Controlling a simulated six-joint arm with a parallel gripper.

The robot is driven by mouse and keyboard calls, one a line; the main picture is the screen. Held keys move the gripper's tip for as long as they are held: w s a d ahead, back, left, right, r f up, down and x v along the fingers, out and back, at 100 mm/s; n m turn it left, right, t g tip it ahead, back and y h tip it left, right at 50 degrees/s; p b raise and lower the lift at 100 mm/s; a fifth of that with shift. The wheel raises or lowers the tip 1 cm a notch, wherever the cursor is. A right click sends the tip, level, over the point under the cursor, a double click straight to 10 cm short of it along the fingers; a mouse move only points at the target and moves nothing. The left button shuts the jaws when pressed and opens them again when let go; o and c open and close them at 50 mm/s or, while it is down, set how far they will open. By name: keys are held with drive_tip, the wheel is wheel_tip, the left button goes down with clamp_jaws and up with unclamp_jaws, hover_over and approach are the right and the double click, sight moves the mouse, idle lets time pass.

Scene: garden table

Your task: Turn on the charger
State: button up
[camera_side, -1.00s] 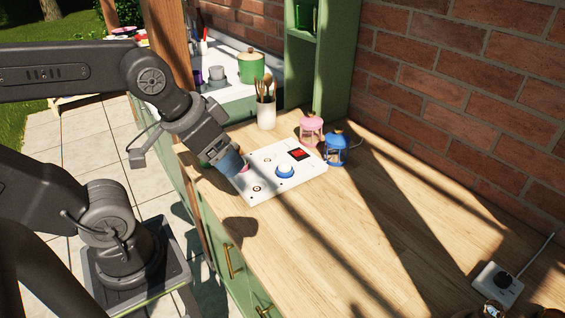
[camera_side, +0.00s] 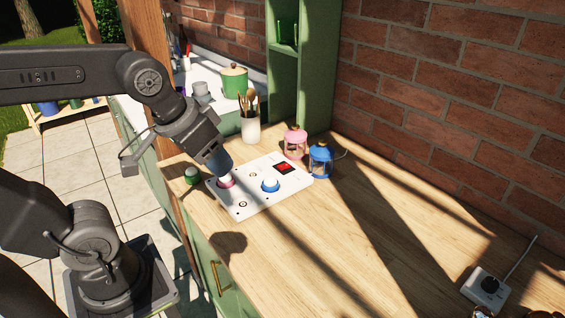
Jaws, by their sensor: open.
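A white control panel (camera_side: 246,209) lies on the wooden counter. It carries a red switch (camera_side: 284,168), a blue knob with a white top (camera_side: 270,185) and a pink knob (camera_side: 227,183). My gripper (camera_side: 223,172), open, points down at the panel's left end, right over the pink knob and partly covering it. I cannot tell whether it touches the knob. A white box with a black round part (camera_side: 486,288) and a cable sits at the lower right. Nothing is labelled legibly, so I cannot tell which thing is the charger.
A pink lantern (camera_side: 295,145) and a blue lantern (camera_side: 320,162) stand behind the panel. A white utensil holder (camera_side: 250,129) stands farther back. A small green object (camera_side: 191,175) sits left of the panel. The brick wall (camera_side: 455,125) bounds the right. The counter's middle is clear.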

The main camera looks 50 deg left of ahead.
drive_tip(key=w+a+r+n, duration=0.1)
drive_tip(key=w, duration=0.2)
drive_tip(key=w+a+r+n+g, duration=0.1)
drive_tip(key=w+n, duration=0.1)
drive_tip(key=w, duration=0.1)
drive_tip(key=w+a+r+n, duration=0.1)
drive_tip(key=w, duration=0.2)
drive_tip(key=shift+w+n+g, duration=0.2)
drive_tip(key=shift+n+g, duration=0.1)
drive_tip(key=shift+g, duration=0.1)
drive_tip(key=c, duration=0.6)
drive_tip(key=w+a+n, duration=0.1)
drive_tip(key=w, duration=0.1)
drive_tip(key=w+a+n+g, duration=0.1)
drive_tip(key=w, duration=0.1)
drive_tip(key=w+a+n, duration=0.1)
drive_tip(key=w, duration=0.2)
drive_tip(key=shift+w+a+f+n+y, duration=0.1)
drive_tip(key=shift+a+f+n+y, duration=0.1)
drive_tip(key=shift+n+y, duration=0.1)
clamp_jaws()
drive_tip(key=w+a+f+n+g, duration=0.3)
drive_tip(key=w+a+f+n, duration=0.5)
drive_tip(key=w+a+f, duration=0.3)
drive_tip(key=shift+w+a+f+n+g, duration=0.2)
drive_tip(key=shift+w+n+g, duration=0.2)
drive_tip(key=shift+w, duration=0.85)
